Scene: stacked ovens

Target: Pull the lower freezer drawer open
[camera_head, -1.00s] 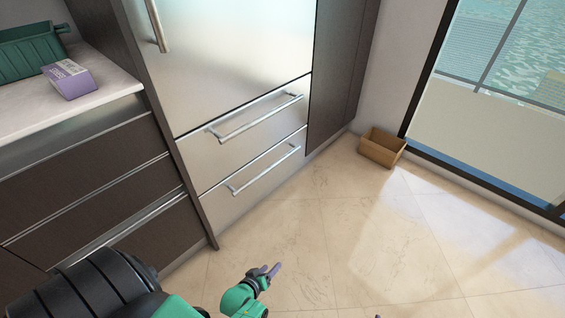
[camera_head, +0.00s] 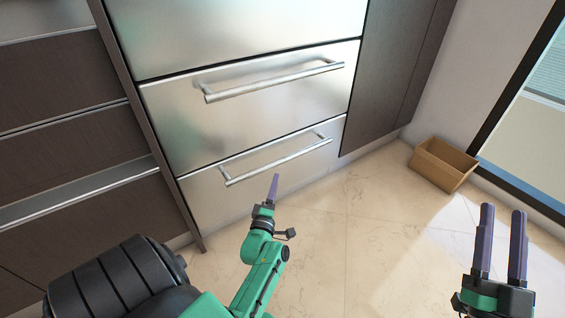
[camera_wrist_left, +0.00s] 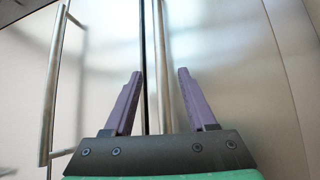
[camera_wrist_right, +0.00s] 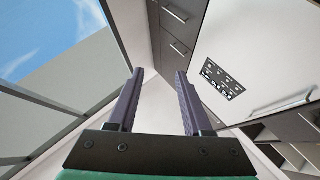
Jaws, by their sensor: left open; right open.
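The lower freezer drawer (camera_head: 215,205) is a brushed steel front, closed, with a long horizontal bar handle (camera_head: 280,161). My left gripper (camera_head: 274,178) is open just below and in front of that handle in the head view, its fingers overlapping in line there. In the left wrist view the open fingers (camera_wrist_left: 155,75) point at the steel front, and a handle bar (camera_wrist_left: 163,60) appears between them, farther ahead. I cannot tell the exact gap. My right gripper (camera_head: 502,240) is open and empty at the right, above the floor.
The upper drawer (camera_head: 170,115) with its own handle (camera_head: 275,83) is closed just above. Dark cabinets (camera_head: 60,150) stand left of the freezer. A cardboard box (camera_head: 443,165) sits on the floor at right by the window. The tiled floor between is clear.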

